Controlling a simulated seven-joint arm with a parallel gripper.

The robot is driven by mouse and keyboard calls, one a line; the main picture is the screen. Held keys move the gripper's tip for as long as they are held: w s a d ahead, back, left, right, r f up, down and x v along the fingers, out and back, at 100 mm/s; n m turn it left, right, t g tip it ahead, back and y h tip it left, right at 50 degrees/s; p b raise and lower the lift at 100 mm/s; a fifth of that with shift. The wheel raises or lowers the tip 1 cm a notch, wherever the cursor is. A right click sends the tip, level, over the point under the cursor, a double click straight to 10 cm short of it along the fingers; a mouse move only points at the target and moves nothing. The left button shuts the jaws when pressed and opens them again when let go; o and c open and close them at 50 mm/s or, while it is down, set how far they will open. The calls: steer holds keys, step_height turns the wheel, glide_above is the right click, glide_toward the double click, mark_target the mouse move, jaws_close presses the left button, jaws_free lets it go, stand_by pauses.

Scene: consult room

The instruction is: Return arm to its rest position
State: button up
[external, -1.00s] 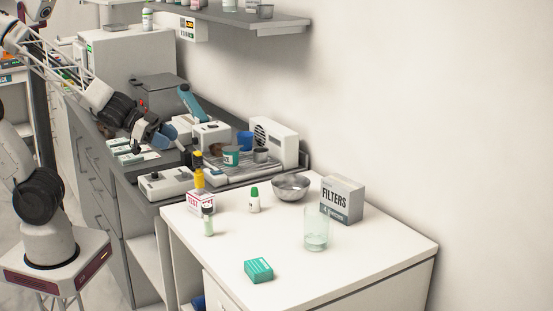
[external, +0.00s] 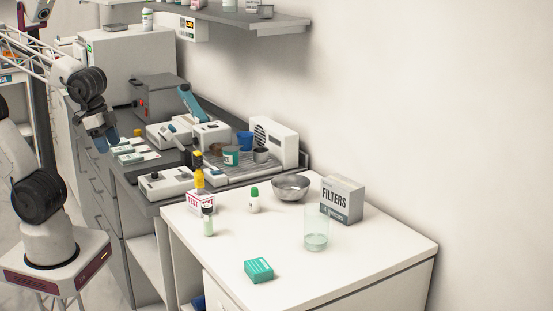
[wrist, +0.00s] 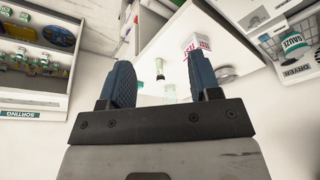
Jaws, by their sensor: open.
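My gripper (external: 106,145) is at the left in the external view, above the front edge of the grey counter (external: 92,172). It points down and its jaws hold nothing. In the wrist view my gripper (wrist: 165,92) shows two blue fingers spread wide with an empty gap. Beyond the gap, the white table (wrist: 150,42) and the floor show at a distance. The fingertips touch nothing that I can see. Part of my arm is cut off by the left edge of the external view.
Near my gripper are white-green boxes (external: 130,152) and a grey machine (external: 155,97). The white table (external: 350,267) holds a glass (external: 316,229), a filters box (external: 342,200), a metal bowl (external: 290,187) and a green box (external: 259,270). Its front right is clear.

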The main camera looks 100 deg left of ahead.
steer(key=shift+s+d+r+g, duration=0.15)
steer(key=shift+s+d+g, duration=0.15)
steer(key=shift+s+d, duration=0.35)
